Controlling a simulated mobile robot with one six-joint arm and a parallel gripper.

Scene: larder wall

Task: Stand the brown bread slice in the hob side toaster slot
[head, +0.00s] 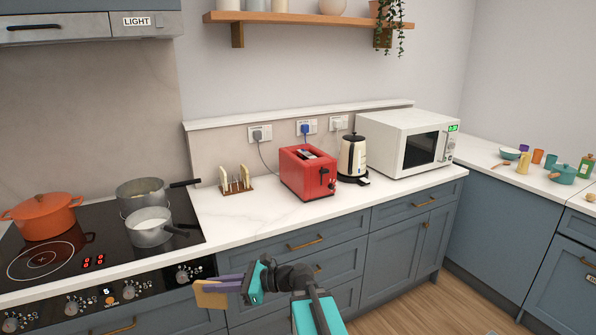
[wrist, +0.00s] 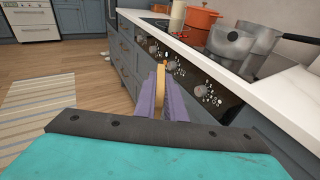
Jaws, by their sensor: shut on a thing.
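My gripper (head: 218,284) is shut on a bread slice (head: 209,298), tan with a brown edge, held low in front of the hob's control panel. In the wrist view the slice (wrist: 161,76) shows edge-on between the purple fingers (wrist: 160,98). The red toaster (head: 308,176) stands on the counter, up and to the right of my gripper and well apart from it. Its slots (head: 306,153) show as dark openings on top; I cannot see inside them. A wooden rack (head: 237,186) with pale slices stands left of the toaster.
The black hob (head: 75,255) holds an orange pot (head: 42,217) and two steel pans (head: 150,228), their handles pointing right. A cream kettle (head: 352,156) and a white microwave (head: 405,142) stand right of the toaster. The counter front (head: 255,226) is clear.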

